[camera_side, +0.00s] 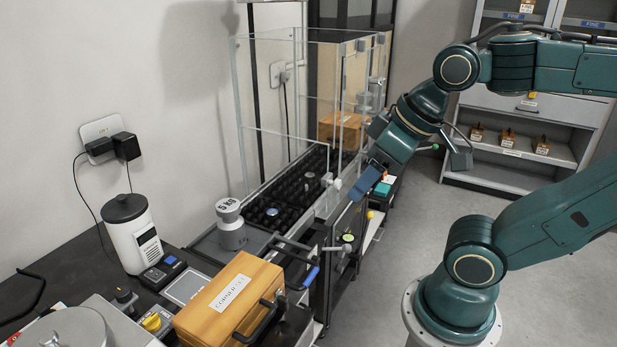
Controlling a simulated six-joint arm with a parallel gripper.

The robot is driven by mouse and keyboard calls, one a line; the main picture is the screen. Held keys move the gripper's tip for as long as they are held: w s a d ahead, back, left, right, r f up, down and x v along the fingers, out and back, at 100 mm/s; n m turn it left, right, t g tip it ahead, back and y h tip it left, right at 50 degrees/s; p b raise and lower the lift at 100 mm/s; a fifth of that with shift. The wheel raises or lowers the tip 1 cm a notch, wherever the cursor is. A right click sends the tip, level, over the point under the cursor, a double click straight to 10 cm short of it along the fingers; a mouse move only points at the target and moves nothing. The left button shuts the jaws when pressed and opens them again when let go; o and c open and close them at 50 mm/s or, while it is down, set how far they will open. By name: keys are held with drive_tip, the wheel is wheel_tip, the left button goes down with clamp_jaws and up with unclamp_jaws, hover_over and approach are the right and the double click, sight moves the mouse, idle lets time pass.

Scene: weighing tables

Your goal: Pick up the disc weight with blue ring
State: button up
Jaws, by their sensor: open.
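My gripper (364,185) hangs at the right side of the glass-walled case, with its blue fingers pointing down and to the left. It is open, and I see nothing between its fingers. A small disc (272,212) with a bluish look lies on the dark, pitted tray (290,190) inside the case, to the left of and lower in the picture than my gripper. It is too small to tell its ring colour for sure. Other small pale pieces (327,180) sit on the tray nearer my gripper.
Clear glass panels (268,160) stand around the tray. A grey 5 KG weight (231,226) stands at its near end. A wooden case (230,300) and a white canister (134,235) are in front. A yellow-green disc (347,238) sits right of the tray. Floor at right is open.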

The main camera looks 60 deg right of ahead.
drive_tip(key=w+d+f+m+g, duration=0.1)
drive_tip(key=w+d, duration=0.4)
drive_tip(key=w, duration=0.7)
drive_tip(key=w+d+f, duration=0.1)
drive_tip(key=w+d, duration=0.4)
drive_tip(key=w, duration=0.7)
drive_tip(key=w+d+f, duration=0.6)
drive_tip(key=d+f, duration=0.3)
drive_tip(key=f, duration=0.3)
drive_tip(key=w+d+f+m+g, duration=0.1)
drive_tip(key=w+d+f, duration=0.5)
drive_tip(key=d+f, duration=0.3)
wheel_tip(320, 180, down, 3)
drive_tip(key=shift+w+d+r+h, duration=0.1)
drive_tip(key=shift+w+d+h, duration=0.1)
drive_tip(key=shift+h, duration=0.1)
hover_over(277, 213)
drive_tip(key=shift+f, duration=4.15)
drive_tip(key=shift+f, duration=0.1)
